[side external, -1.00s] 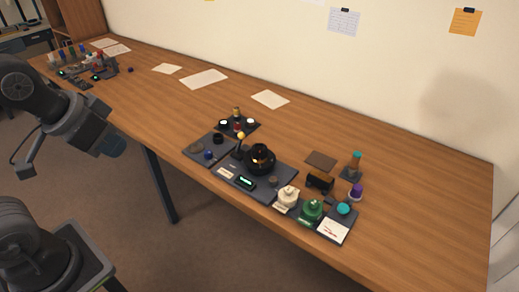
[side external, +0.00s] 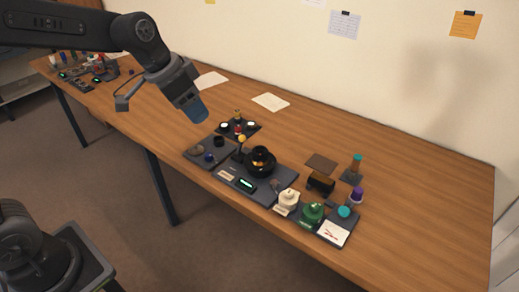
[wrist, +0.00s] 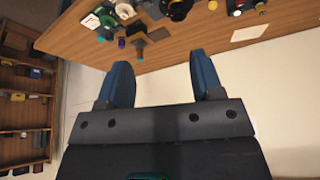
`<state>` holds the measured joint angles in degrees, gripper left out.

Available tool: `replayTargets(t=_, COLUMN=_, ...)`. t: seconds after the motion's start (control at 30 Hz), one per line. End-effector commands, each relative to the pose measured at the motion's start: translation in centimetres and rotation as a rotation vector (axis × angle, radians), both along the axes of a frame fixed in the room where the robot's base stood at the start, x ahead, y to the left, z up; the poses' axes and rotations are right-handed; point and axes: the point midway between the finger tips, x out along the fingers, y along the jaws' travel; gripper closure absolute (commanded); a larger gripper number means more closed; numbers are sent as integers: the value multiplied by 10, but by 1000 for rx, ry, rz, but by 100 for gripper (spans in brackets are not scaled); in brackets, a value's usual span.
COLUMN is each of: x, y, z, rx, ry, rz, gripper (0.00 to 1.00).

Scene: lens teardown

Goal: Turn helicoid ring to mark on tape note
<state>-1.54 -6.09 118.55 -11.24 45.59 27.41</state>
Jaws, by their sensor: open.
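The black round lens assembly (side external: 260,162), with a gold-coloured centre, stands on a dark grey station plate (side external: 232,177) with a small green-lit display (side external: 247,185). I take it to hold the helicoid ring; ring and mark are too small to make out. A small pale label (side external: 227,174) lies on the plate left of the display; I cannot tell if it is the tape note. My gripper (side external: 200,112) is in the air, up and left of the lens, touching nothing. In the wrist view my gripper (wrist: 163,82) has its two blue fingers apart and empty.
A cream pot (side external: 289,198), a green pot (side external: 312,212) and a white card (side external: 334,232) line the front right. A brown block (side external: 320,183) and purple-topped item (side external: 356,194) stand behind. A small ball-topped post (side external: 241,140) rises left of the lens. The table's right end is clear.

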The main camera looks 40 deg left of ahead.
Motion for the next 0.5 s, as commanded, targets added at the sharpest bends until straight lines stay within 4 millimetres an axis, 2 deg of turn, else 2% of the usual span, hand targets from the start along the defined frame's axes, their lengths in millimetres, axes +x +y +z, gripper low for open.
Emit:
replayTargets(t=0.03, x=22, y=0, z=-11, rx=0, ry=14, rz=-31, gripper=35)
replayTargets(t=0.13, x=61, y=0, z=-30, rx=0, ry=22, rz=-99, gripper=25)
replayTargets(t=0.2, x=86, y=1, z=-47, rx=1, ry=24, rz=-145, gripper=24)
replayTargets(t=0.33, x=122, y=2, z=-76, rx=2, ry=26, rz=-213, gripper=24)
replayTargets(t=0.5, x=146, y=3, z=-100, rx=4, ry=24, rz=-262, gripper=24)
